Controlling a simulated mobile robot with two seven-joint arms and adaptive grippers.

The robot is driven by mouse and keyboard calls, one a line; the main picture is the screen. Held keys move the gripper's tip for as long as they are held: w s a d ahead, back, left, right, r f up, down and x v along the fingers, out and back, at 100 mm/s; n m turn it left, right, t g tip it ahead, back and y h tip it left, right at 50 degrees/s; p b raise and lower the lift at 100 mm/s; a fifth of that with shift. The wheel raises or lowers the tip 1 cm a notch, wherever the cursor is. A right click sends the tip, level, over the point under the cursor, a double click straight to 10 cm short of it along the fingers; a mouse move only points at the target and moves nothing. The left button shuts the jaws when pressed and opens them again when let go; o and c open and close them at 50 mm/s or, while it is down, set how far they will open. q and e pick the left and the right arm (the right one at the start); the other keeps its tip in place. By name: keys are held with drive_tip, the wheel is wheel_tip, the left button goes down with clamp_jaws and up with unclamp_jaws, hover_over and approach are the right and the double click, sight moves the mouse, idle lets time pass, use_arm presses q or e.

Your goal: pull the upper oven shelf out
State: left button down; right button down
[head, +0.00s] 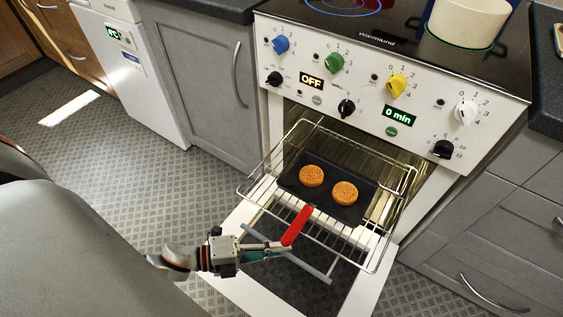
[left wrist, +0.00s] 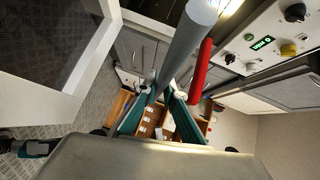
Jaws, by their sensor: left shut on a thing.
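The upper oven shelf (head: 268,208), a wire rack, sticks out of the oven over the lowered door. A dark tray (head: 357,208) with two round brown pieces of food (head: 312,176) lies on it. The tray's red handle (head: 297,226) points toward me and shows in the left wrist view (left wrist: 201,70). A grey bar (head: 308,268) runs along the front of the shelf; it looms large in the left wrist view (left wrist: 185,40). My left gripper (head: 280,247) is shut on this bar beside the red handle, its teal fingers in the left wrist view (left wrist: 163,90).
The white oven door (head: 362,297) lies open beneath the shelf. The knobbed control panel (head: 365,90) is above, with a cream pot (head: 467,22) on the hob. Grey cabinets (head: 205,70) flank the oven. Clear floor (head: 110,150) lies to the left.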

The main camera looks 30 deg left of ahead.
drive_tip(key=shift+r, duration=0.15)
use_arm(q)
drive_tip(key=c, duration=2.2)
unclamp_jaws()
drive_tip(key=shift+o, duration=0.5)
use_arm(e)
drive_tip(key=shift+w+r, duration=0.15)
use_arm(q)
drive_tip(key=v, duration=1.2)
drive_tip(key=shift+a, duration=0.1)
